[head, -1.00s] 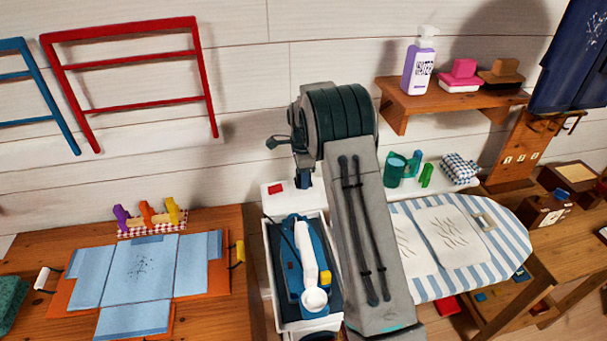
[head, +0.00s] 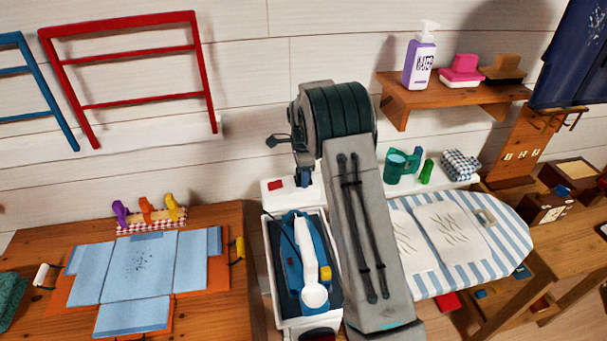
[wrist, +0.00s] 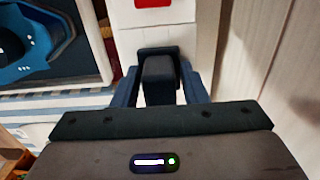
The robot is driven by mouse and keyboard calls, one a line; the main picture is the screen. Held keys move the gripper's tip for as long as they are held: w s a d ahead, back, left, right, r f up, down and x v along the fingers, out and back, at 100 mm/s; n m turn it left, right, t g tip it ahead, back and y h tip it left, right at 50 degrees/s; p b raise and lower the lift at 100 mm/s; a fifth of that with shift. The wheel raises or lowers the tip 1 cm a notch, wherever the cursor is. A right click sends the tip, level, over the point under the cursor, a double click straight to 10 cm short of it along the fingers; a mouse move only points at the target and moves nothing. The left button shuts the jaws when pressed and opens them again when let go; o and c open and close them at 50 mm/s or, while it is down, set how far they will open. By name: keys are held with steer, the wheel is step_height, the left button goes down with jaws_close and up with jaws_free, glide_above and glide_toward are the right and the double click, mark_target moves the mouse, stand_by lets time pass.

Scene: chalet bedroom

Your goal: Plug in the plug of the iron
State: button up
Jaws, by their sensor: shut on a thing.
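The blue and white iron (head: 311,262) lies in a dark-lined white tray just in front of my arm's end. Part of its blue body also shows at the upper left of the wrist view (wrist: 38,38). Its thin dark cord runs along the left of the tray. My gripper (wrist: 160,75) is shut on a dark block, seemingly the plug (wrist: 159,78), between its blue fingers. In the head view my gripper (head: 303,180) is low by the wall, mostly hidden by my wrist. A white block with a red patch (head: 276,185) is beside it. No socket holes or prongs are visible.
The striped ironing board (head: 510,245) is right of my arm. Behind it, a white ledge holds a green cup (head: 402,166) and a checked cloth (head: 460,164). A wooden shelf (head: 403,105) juts out above. A wooden table (head: 215,320) with folded blue cloth stands left.

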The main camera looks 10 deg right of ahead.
steer(key=o, duration=1.1)
step_height(320, 180, up, 13)
steer(key=b, duration=0.2)
steer(key=s+r+n, duration=0.4)
steer(key=s+r, duration=0.2)
steer(key=s, duration=0.2)
steer(key=s+f+n+t, duration=0.1)
steer(key=s+n, duration=0.3)
steer(key=s, duration=0.5)
steer(key=s+f+n+t, duration=0.1)
steer(key=s+n, duration=0.4)
steer(key=s, duration=0.5)
steer(key=s+f+n+t, duration=0.1)
steer(key=s+n, duration=0.4)
steer(key=s, duration=0.5)
steer(key=shift+s+d, duration=0.1)
